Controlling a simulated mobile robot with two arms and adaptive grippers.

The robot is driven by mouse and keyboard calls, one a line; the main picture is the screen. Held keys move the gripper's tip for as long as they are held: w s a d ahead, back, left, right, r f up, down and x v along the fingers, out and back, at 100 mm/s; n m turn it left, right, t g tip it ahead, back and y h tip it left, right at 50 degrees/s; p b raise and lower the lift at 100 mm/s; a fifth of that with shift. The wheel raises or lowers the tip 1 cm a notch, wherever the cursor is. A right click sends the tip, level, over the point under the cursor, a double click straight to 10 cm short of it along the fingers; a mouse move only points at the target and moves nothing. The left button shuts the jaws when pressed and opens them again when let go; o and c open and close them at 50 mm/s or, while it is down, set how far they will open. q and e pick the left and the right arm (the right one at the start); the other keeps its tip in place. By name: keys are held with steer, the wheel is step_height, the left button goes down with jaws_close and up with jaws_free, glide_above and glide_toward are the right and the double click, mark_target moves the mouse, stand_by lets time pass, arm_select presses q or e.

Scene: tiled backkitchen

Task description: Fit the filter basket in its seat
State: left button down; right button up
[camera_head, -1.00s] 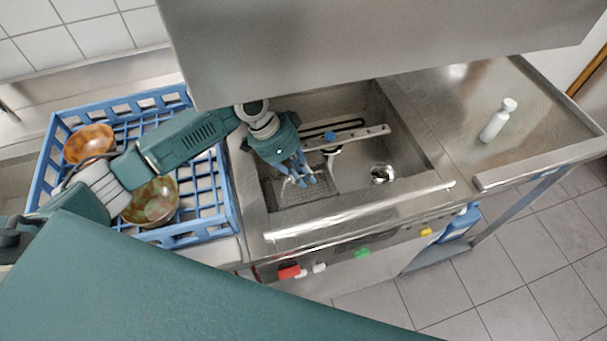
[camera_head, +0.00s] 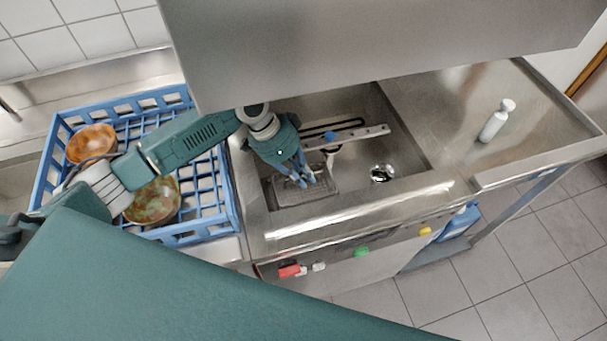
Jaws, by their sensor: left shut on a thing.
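The filter basket (camera_head: 319,185) is a grey mesh tray low in the open steel dishwasher tub, on the left side of the tub floor. My left gripper (camera_head: 302,182) reaches down into the tub and is shut on the basket near its upper edge. The gripper and wrist hide part of the basket. I cannot tell whether the basket sits flush in its seat, as the seat is hidden beneath it. My right gripper is out of view.
A steel spray arm (camera_head: 360,134) spans the tub behind the basket. A shiny round part (camera_head: 382,173) lies at the tub's right. A raised hood (camera_head: 380,50) hangs above. A blue rack (camera_head: 207,232) with bowls stands left.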

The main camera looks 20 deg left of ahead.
arm_select(q)
steer(key=shift+f, duration=0.25)
steer(key=c, duration=1.7)
jaws_free()
steer(key=v, duration=1.2)
